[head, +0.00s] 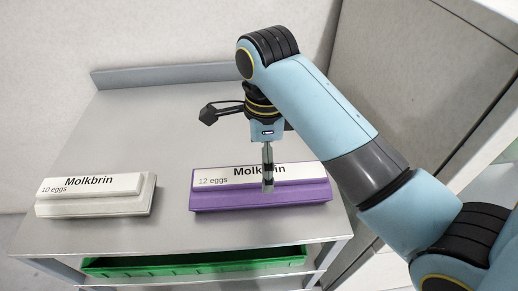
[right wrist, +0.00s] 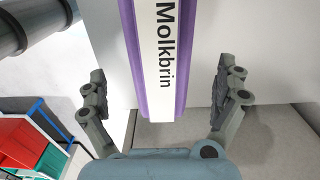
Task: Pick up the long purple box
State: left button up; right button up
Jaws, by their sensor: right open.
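The long purple box (head: 235,200), with a white top label reading "Molkbrin" and "12 eggs", lies on the grey table, right of its middle and near the front edge. In the right wrist view the purple box (right wrist: 180,100) runs from the top edge down between the two fingers. My right gripper (head: 268,185) is over the box in the head view, pointing down. In the right wrist view the right gripper (right wrist: 158,85) is open, with one finger on each side of the box and a gap on both sides. My left gripper is not in view.
A shorter white box (head: 95,206) marked "10 eggs" lies on the left of the table (head: 170,120), clear of the purple box. A green crate (head: 195,264) sits on a shelf below the front edge. The back of the table is bare.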

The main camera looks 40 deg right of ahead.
aim_at(260, 174)
jog(key=f, duration=0.3)
jog(key=f+p, duration=0.1)
jog(key=shift+w+a+f, duration=0.15)
jog(key=shift+a+f, duration=0.15)
jog(key=shift+a, duration=0.1)
jog(key=shift+f, duration=0.3)
jog(key=shift+c, duration=0.4)
jog(key=c, duration=0.5)
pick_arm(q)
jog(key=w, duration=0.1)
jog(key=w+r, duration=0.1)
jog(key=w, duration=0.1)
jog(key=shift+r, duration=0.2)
pick_arm(e)
jog(key=c, duration=1.1)
